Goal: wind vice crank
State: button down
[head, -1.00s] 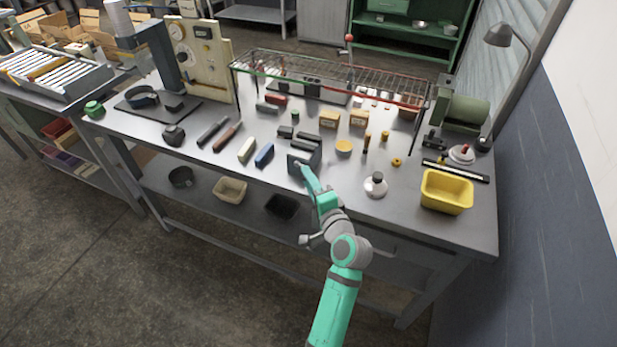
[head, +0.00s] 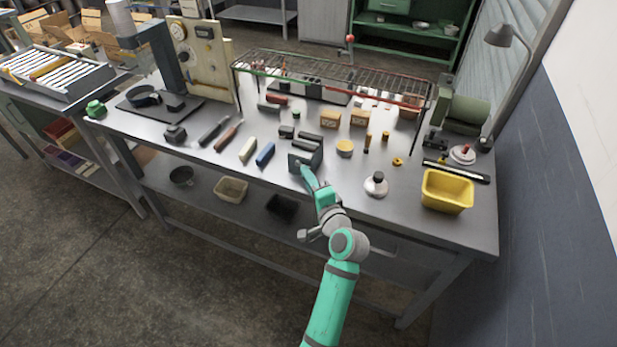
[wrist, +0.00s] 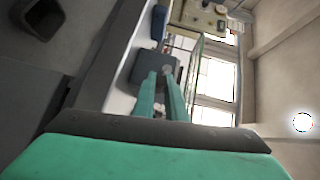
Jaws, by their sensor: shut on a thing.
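The vice (head: 308,156) is a dark grey block with jaws at the front edge of the workbench, near the middle in the head view. It also shows in the wrist view (wrist: 150,68), just beyond my fingers. My gripper (head: 305,170) reaches up to the vice's front face. In the wrist view my gripper (wrist: 163,75) has its two green fingers close together at the vice front, shut on the crank. The crank itself is mostly hidden by the fingers, so its angle cannot be told.
On the workbench (head: 340,205), a blue block (head: 265,154) lies left of the vice. A white-based round item with a dark knob (head: 376,185) and a yellow bin (head: 447,191) stand to the right. A wire rack (head: 335,75) spans the back. A lower shelf holds bins.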

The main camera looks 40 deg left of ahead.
jog(key=shift+w+a+r, duration=0.1)
jog(key=shift+w, duration=0.2)
jog(key=shift+s+a+r, duration=0.1)
jog(key=shift+a, duration=0.05)
